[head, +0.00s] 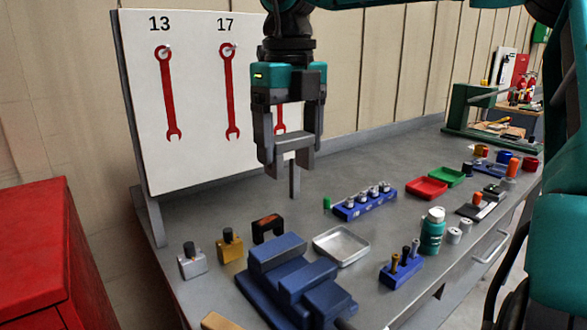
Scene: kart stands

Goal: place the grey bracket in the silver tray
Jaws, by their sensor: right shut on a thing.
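My right gripper (288,158) hangs above the bench with its fingers pointing down. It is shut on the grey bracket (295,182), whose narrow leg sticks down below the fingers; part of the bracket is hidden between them. The silver tray (341,246), shallow and empty, lies on the bench below and to the right of the gripper in the picture. The bracket is held in the air, apart from the tray. My left gripper is not in view.
A blue stepped block (290,270) stands beside the tray at left, with a black arch-shaped piece (267,228) behind it. A blue rack (364,201) stands behind the tray, a smaller blue holder (401,270) and green bottle (432,232) to its right. A wrench board (190,100) rises behind.

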